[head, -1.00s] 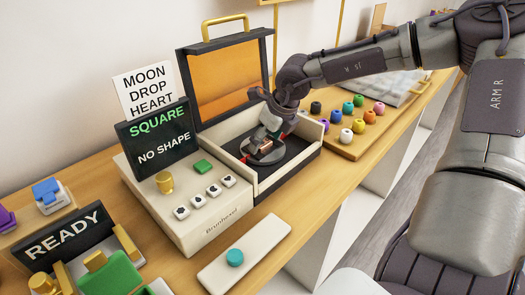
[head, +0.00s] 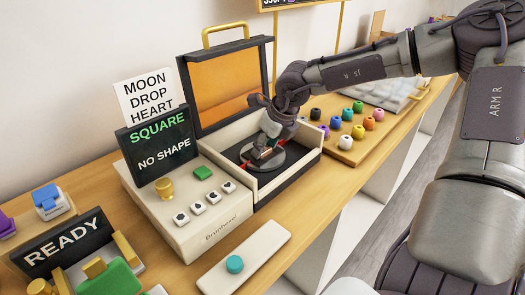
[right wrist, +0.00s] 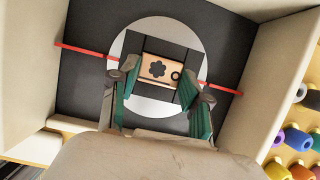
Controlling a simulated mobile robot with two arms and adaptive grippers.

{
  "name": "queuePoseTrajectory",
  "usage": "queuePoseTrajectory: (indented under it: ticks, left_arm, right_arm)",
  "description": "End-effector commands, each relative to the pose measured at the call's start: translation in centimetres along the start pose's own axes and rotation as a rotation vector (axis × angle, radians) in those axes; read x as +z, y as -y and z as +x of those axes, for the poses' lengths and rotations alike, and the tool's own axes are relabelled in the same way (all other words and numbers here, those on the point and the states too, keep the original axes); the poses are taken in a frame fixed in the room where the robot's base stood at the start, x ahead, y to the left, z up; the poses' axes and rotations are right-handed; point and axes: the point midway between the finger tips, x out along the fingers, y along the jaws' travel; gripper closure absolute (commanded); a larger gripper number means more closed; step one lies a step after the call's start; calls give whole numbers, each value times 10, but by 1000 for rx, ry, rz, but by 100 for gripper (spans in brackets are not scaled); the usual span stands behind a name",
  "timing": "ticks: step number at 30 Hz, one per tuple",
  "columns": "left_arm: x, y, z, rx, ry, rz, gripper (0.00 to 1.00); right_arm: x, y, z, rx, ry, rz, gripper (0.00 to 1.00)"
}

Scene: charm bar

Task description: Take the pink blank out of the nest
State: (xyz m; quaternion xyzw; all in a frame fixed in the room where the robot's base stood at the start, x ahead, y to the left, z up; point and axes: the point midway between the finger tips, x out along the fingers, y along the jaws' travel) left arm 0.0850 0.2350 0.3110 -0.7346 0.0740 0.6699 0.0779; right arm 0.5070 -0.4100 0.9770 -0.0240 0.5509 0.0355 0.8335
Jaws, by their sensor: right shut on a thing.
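The pink blank (right wrist: 161,72) is a small coppery-pink plate with a dark flower mark and a round hole at one end. It sits at the dark nest (right wrist: 178,53) on the round grey disc (right wrist: 126,48) inside the open case (head: 313,157). My right gripper (right wrist: 160,80) reaches down from above, its green-padded fingers shut on the blank from both sides. In the head view the right gripper (head: 261,151) hides most of the blank. I cannot tell whether the blank is raised from the nest. My left gripper is not in view.
The case's walls and raised lid (head: 226,86) stand close around my right gripper. A control panel (head: 211,228) with buttons and a dark sign is at left. A board of coloured beads (head: 353,150) is at right. A red line (right wrist: 85,50) crosses the case floor.

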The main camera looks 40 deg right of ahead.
Motion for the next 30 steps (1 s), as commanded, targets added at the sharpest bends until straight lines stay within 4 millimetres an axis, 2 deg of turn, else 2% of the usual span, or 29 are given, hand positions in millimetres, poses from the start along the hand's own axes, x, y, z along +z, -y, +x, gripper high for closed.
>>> queuePoseTrajectory:
  ticks: [11,30]
  left_arm:
    - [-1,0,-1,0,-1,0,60]
    - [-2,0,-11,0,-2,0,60]
  right_arm:
    - [-1,0,-2,1,-6,1,72]
    - [13,0,-32,0,-1,0,72]
